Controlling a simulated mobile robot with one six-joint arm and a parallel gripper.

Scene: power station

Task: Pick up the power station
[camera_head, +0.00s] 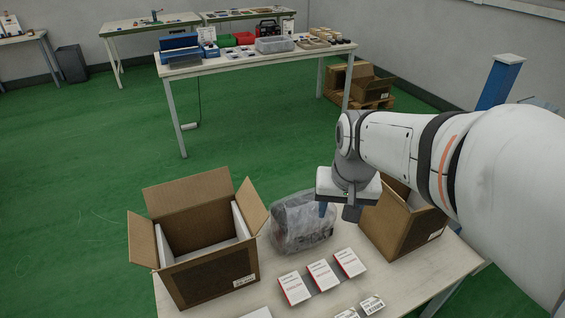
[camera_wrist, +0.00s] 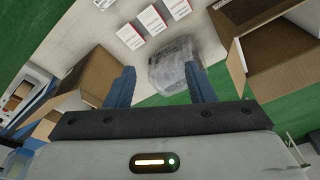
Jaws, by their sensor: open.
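The power station (camera_head: 302,222) appears to be the dark, boxy item wrapped in a clear plastic bag on the near table, between two cardboard boxes. It also shows in the wrist view (camera_wrist: 172,62), between and beyond my two blue fingers, nearer the right one. My gripper (camera_head: 338,208) is above and to the right of the bagged item in the head view. In the wrist view my gripper (camera_wrist: 160,68) has its fingers wide apart with nothing held. The bag's folds blur the item's details.
An open cardboard box (camera_head: 215,275) with white foam stands left of the bag, and another open box (camera_head: 400,225) stands right. White-and-red cartons (camera_head: 322,275) lie in front. A back table (camera_head: 225,62) carries tools and bins. Green floor lies between.

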